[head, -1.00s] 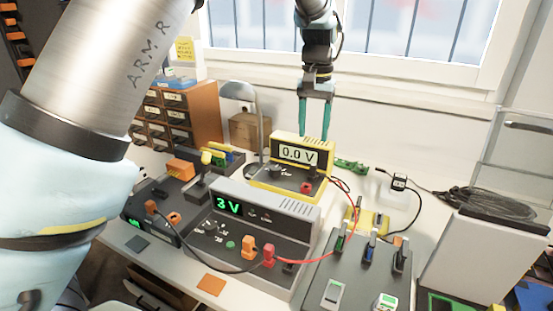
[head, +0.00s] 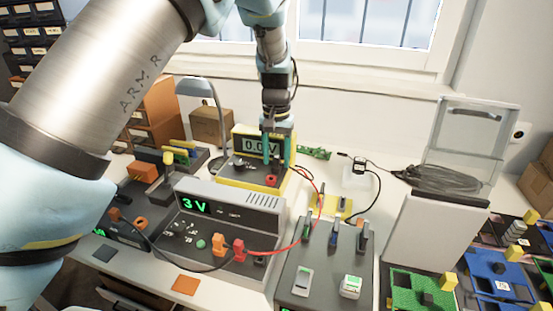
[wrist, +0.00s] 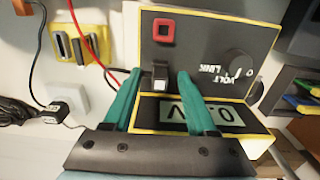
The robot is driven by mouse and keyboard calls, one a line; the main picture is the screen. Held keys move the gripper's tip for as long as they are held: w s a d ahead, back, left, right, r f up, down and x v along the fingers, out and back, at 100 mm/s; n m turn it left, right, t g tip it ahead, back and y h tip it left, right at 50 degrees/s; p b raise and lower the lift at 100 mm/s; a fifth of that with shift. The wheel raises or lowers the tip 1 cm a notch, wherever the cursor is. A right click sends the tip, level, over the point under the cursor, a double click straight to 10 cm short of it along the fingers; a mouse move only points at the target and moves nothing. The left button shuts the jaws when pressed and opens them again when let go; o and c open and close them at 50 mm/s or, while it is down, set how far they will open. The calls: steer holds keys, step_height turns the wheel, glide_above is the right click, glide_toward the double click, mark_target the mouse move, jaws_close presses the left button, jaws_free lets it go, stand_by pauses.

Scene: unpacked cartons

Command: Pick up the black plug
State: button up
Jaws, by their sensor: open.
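A small black plug (wrist: 160,76) with a grey top sits on the face of the yellow-edged voltmeter (wrist: 205,75), between the display and a red socket (wrist: 163,30). My gripper (wrist: 160,73) is open, with one teal fingertip on either side of the plug in the wrist view. I cannot tell whether the fingers touch it. In the head view my gripper (head: 272,160) points down in front of the voltmeter (head: 240,172), which reads 0.0 V. The plug is hidden there behind the fingers.
A grey power supply (head: 250,203) reading 3 V, with orange and red plugs and wires, stands in front. A grey block with levers (head: 335,250) is at front right. A lamp (head: 200,88) stands left of the voltmeter. A red wire (head: 318,215) runs close by.

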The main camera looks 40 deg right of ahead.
steer(key=shift+f, duration=0.1)
jaws_close()
stand_by(0.4)
stand_by(1.0)
